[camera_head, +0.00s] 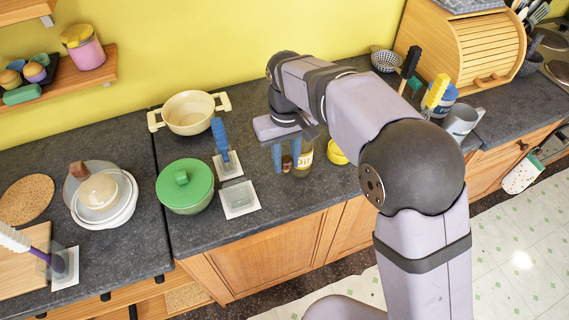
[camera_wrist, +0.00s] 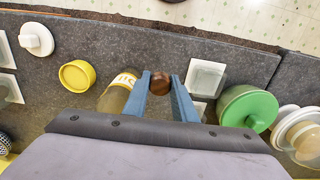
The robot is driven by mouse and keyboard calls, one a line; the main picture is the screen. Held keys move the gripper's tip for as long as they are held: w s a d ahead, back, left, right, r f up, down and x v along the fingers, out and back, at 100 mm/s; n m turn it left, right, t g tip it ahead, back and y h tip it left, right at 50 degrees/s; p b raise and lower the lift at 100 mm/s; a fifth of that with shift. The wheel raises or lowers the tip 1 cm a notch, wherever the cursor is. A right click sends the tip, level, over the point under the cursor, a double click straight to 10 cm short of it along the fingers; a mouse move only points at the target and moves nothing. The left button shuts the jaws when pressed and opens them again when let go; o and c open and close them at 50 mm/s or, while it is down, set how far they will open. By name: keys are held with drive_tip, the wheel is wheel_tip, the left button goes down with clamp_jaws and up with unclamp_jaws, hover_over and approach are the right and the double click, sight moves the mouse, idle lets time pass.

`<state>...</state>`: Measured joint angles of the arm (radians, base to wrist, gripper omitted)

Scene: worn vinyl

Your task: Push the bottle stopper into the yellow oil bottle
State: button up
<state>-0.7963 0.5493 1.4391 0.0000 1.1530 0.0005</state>
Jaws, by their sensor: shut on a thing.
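My gripper (camera_wrist: 161,80) is shut on a brown bottle stopper (camera_wrist: 160,84), held between the tips of its two blue fingers. In the head view my gripper (camera_head: 286,158) points down at the counter's front part, with the brown stopper (camera_head: 287,163) low between the fingers. The yellow oil bottle (camera_wrist: 116,98) stands just left of the fingers in the wrist view, with a pale-lettered label; a finger and the gripper body hide part of it. In the head view the bottle (camera_head: 304,160) is right of the stopper. Its mouth is hidden, and the stopper appears beside it.
A yellow round dish (camera_head: 337,152) stands right of the bottle. A cream pot (camera_head: 188,113) and blue-handled tool (camera_head: 220,140) are behind. The counter's front edge is close.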

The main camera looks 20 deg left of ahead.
drive_tip(key=w+r+p, duration=0.4)
drive_tip(key=r+p, duration=0.2)
drive_tip(key=r, duration=0.2)
drive_tip(key=w+r+n+p, duration=0.1)
drive_tip(key=w+r+p, duration=0.4)
drive_tip(key=r, duration=0.3)
drive_tip(key=shift+w+d+r+p, duration=0.25)
drive_tip(key=shift+d+r+p, duration=0.1)
drive_tip(key=shift+p, duration=0.2)
drive_tip(key=shift+f, duration=0.25)
drive_tip(key=shift+f+b, duration=1.55)
drive_tip(key=shift+f, duration=1.35)
drive_tip(key=shift+f+b, duration=0.5)
drive_tip(key=shift+f, duration=0.75)
drive_tip(key=shift+r, duration=0.15)
drive_tip(key=o, duration=1.4)
drive_tip(key=shift+o, duration=0.2)
drive_tip(key=shift+r+p, duration=2)
drive_tip(key=shift+r, duration=0.2)
